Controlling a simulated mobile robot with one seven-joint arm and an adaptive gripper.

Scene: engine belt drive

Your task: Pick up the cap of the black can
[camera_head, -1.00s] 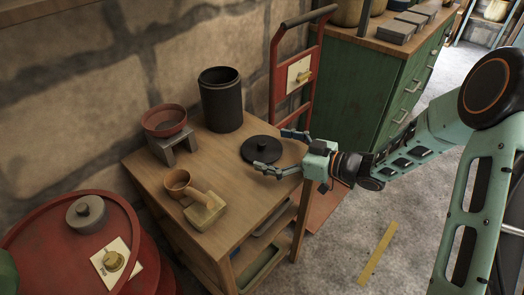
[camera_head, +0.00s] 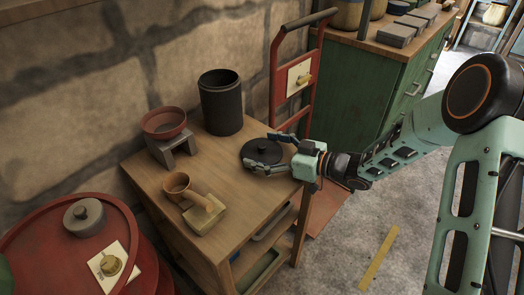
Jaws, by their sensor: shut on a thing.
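The black can (camera_head: 221,103) stands upright and open-topped at the back of the wooden table (camera_head: 228,232). Its cap, a flat black disc with a small knob (camera_head: 261,151), is apart from the can, near the table's right edge. It looks to be on or very close to the tabletop. My gripper (camera_head: 268,151) reaches in from the right, with its fingers on either side of the cap. It is shut on the cap, one finger at the far edge and one at the near edge. The fingers hide small parts of the cap's rim.
A red bowl on a grey stand (camera_head: 165,125) and a wooden cup with a block (camera_head: 190,195) are on the table's left. A red drum (camera_head: 60,235) stands left. A red hand truck (camera_head: 300,80) and green cabinet (camera_head: 365,95) are behind. The table's middle is clear.

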